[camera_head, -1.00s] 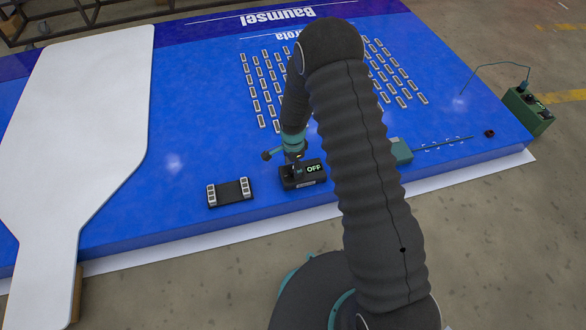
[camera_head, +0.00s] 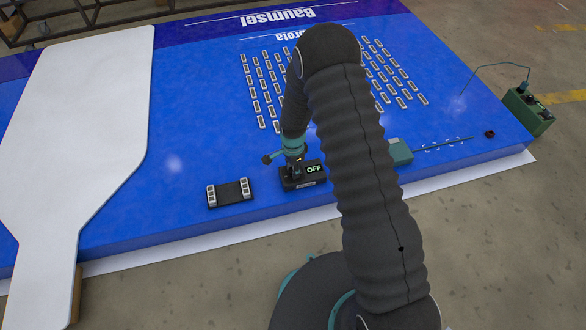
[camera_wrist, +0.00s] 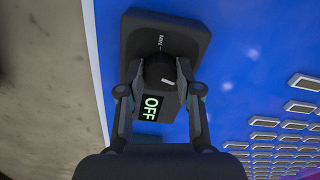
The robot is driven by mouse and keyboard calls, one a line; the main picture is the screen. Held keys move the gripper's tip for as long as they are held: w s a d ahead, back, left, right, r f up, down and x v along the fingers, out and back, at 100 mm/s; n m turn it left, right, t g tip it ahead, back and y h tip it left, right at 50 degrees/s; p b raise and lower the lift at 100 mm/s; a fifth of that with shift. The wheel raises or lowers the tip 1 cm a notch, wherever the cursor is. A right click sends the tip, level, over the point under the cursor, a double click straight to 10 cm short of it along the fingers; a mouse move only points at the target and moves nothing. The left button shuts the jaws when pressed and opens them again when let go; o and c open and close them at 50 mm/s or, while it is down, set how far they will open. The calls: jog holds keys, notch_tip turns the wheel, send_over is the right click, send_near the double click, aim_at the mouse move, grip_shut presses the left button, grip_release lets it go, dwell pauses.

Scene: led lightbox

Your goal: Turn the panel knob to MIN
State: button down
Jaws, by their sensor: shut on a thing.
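The dark control panel (camera_wrist: 192,38) lies on the blue board, with a lit green OFF display (camera_wrist: 151,107) and a MIN label (camera_wrist: 161,40). It also shows in the head view (camera_head: 318,178). Its black knob (camera_wrist: 158,68) sits between the label and the display. A white mark on the knob is on its lower right side, away from MIN. My gripper (camera_wrist: 161,71) is shut on the knob, one finger at each side. In the head view my gripper (camera_head: 292,170) is over the panel's left part, and the knob is hidden there.
A black block with white terminals (camera_head: 230,193) lies left of the panel. A teal box (camera_head: 400,152) with a thin rod lies to the right, beyond my arm. Rows of small LED modules (camera_head: 262,88) cover the board behind. A large white sheet (camera_head: 80,110) lies at left.

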jog(key=n+b, duration=0.2)
jog(key=n, duration=0.3)
jog(key=shift+f+n, duration=0.1)
jog(key=shift+n, duration=0.2)
jog(key=n+b, duration=0.1)
jog(key=n, duration=0.5)
jog(key=shift+b, duration=0.4)
jog(key=n+b, duration=0.1)
jog(key=n, duration=0.4)
jog(key=shift+n, duration=0.4)
jog(key=n, duration=0.5)
jog(key=shift+w+n+b, duration=0.1)
jog(key=shift+n+b, duration=0.2)
jog(key=shift+b, duration=0.05)
jog(key=c, duration=0.8)
grip_release()
jog(key=shift+o, duration=0.2)
